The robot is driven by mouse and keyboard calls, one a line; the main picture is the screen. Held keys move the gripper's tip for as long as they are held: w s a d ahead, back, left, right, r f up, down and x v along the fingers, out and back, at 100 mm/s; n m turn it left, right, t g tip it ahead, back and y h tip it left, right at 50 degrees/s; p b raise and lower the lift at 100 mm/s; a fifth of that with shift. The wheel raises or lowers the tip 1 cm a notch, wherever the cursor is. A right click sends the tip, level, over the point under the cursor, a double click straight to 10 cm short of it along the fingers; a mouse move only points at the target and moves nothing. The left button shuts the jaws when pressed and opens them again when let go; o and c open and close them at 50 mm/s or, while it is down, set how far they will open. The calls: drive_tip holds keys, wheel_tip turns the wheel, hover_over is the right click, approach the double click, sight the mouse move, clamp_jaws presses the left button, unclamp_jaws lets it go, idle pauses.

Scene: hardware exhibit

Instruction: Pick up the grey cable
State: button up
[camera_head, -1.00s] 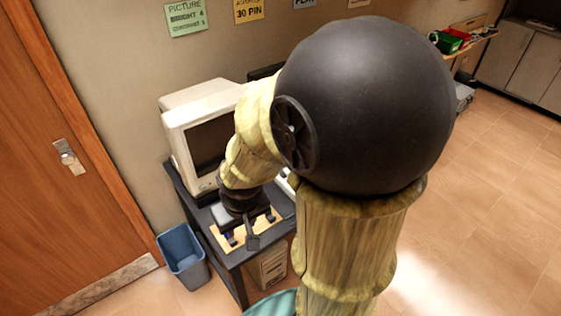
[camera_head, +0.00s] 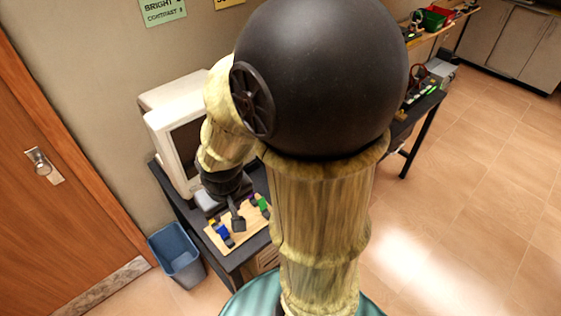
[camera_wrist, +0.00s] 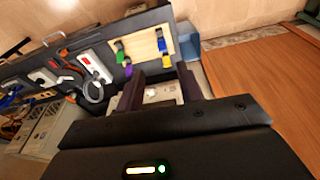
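A grey looped cable (camera_wrist: 94,94) lies on the dark desk in the wrist view, beside a white power strip (camera_wrist: 95,66) with a red switch. It is small and blurred there, and I cannot make it out in the head view. My gripper (camera_wrist: 160,76) is open, with its two dark fingers apart and nothing held between them. The cable is left of the fingers in the wrist view, apart from them. In the head view my gripper (camera_head: 237,218) is over the wooden board on the desk, partly hidden by my arm.
The wooden board (camera_wrist: 148,42) carries several coloured pieces. An old beige monitor (camera_head: 165,125) stands on the desk behind my gripper. A blue bin (camera_head: 177,255) stands on the floor at the left, near a wooden door (camera_head: 50,210). Floor at the right is open.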

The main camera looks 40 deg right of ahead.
drive_tip(key=d+f+n+g+h+b, duration=0.35)
drive_tip(key=d+f+n, duration=0.2)
drive_tip(key=f, duration=0.35)
drive_tip(key=d+f+n+g+h+b, duration=0.2)
drive_tip(key=d+f+n+h+b, duration=0.3)
drive_tip(key=f, duration=0.3)
drive_tip(key=w+d+f+n+t+h+b, duration=0.1)
drive_tip(key=w+d+f+n+t+h, duration=0.1)
drive_tip(key=w+n+h, duration=0.1)
drive_tip(key=w+d+f+n+t+h+b, duration=0.1)
drive_tip(key=w+d+f+n+t+h, duration=0.1)
drive_tip(key=w+n, duration=0.4)
drive_tip(key=w+d+f+n+t+h+b, duration=0.2)
drive_tip(key=w+n+t+h, duration=0.1)
drive_tip(key=w+n+t, duration=0.1)
drive_tip(key=shift+w+f+h, duration=0.1)
drive_tip(key=shift+w+h, duration=0.15)
drive_tip(key=shift+h, duration=0.1)
drive_tip(key=shift+d, duration=0.1)
